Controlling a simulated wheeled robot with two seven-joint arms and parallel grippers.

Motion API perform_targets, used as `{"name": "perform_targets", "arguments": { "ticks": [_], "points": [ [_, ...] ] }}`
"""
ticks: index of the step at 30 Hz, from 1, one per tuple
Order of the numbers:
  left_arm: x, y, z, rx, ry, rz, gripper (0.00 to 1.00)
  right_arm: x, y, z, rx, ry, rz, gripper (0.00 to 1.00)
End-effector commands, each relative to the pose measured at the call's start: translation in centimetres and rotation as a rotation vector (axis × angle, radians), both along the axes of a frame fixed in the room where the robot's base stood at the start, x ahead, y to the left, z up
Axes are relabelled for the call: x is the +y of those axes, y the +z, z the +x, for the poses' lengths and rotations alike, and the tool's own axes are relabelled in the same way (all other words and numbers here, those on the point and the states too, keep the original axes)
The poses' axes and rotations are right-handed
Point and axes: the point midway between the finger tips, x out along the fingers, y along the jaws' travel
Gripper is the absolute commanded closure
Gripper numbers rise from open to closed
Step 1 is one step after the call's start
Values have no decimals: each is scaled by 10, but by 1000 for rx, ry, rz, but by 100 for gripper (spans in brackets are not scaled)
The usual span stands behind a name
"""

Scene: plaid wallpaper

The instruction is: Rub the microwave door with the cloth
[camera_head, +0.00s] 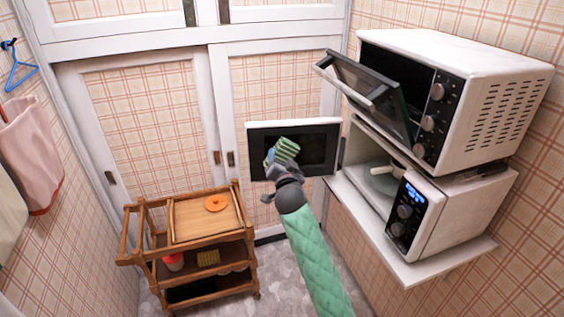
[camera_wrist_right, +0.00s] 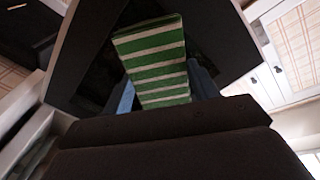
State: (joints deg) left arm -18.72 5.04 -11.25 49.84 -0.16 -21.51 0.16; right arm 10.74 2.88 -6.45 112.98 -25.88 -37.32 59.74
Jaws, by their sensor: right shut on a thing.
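The microwave (camera_head: 430,215) stands on the shelf at the right. Its door (camera_head: 313,150), white-framed with a dark window, is swung wide open. My right gripper (camera_head: 277,163) is shut on a green and white striped cloth (camera_head: 287,149) in front of the door's window. In the right wrist view the cloth (camera_wrist_right: 155,62) stands up between the fingers with the dark door panel (camera_wrist_right: 225,40) behind it. I cannot tell whether the cloth touches the door. My left gripper is not in view.
A toaster oven (camera_head: 480,95) with its door (camera_head: 365,90) tilted open stands above the microwave. A wooden cart (camera_head: 190,245) with an orange ring (camera_head: 215,203) on top stands at lower left. Grey floor (camera_head: 285,265) shows between cart and shelf (camera_head: 425,270).

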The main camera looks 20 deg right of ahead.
Motion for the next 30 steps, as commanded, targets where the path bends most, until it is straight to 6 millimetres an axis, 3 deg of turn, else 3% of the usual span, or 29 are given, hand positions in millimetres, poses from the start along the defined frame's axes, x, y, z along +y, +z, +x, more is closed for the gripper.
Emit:
{"name": "perform_targets", "arguments": {
  "ticks": [30],
  "points": [
    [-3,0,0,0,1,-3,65,-7,0,11,1,0,0,59]
  ]
}}
